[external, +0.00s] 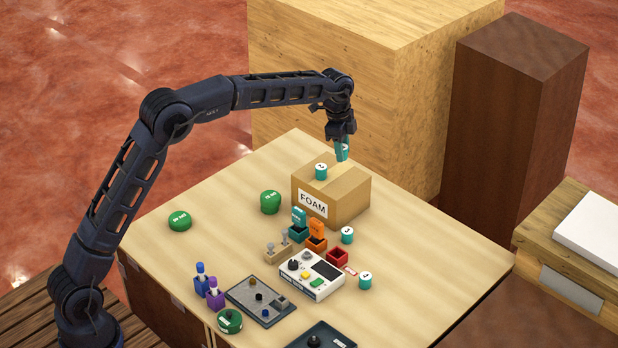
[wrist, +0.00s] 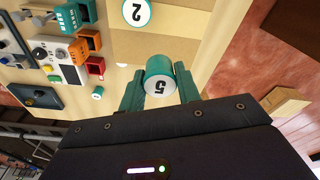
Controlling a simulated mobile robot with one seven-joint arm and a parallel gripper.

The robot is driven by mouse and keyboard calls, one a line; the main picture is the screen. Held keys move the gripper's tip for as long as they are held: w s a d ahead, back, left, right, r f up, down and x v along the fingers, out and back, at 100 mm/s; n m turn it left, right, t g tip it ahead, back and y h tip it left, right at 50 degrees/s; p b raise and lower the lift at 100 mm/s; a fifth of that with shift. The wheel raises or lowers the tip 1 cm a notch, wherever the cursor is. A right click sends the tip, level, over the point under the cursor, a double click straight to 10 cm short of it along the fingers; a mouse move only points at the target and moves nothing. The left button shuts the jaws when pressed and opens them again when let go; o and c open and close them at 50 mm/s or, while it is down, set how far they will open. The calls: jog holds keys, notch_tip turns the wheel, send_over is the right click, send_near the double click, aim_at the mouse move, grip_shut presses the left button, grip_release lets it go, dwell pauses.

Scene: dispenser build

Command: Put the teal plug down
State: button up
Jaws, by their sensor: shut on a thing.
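My gripper (external: 341,149) has teal fingers and is shut on a teal plug with a white face marked 5, seen clearly in the wrist view (wrist: 159,82). In the external view, the gripper points down just behind the right part of the FOAM box (external: 345,197), or above its rear edge; I cannot tell which. The held plug is mostly hidden between the fingers there. A second teal plug (external: 321,172) stands on top of the box, and its white face reads 2 in the wrist view (wrist: 137,12). Two more teal plugs (external: 347,235) (external: 365,281) stand on the table.
Teal, orange and red open holders (external: 316,243) and a white device (external: 312,276) stand in front of the box. Green round pieces (external: 270,202) (external: 180,221) sit to the left. The right side of the table is clear. A large wooden block (external: 350,80) rises behind.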

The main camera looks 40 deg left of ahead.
aim_at(343, 179)
jog(key=shift+f, duration=3.65)
jog(key=shift+f, duration=0.15)
jog(key=o, duration=1)
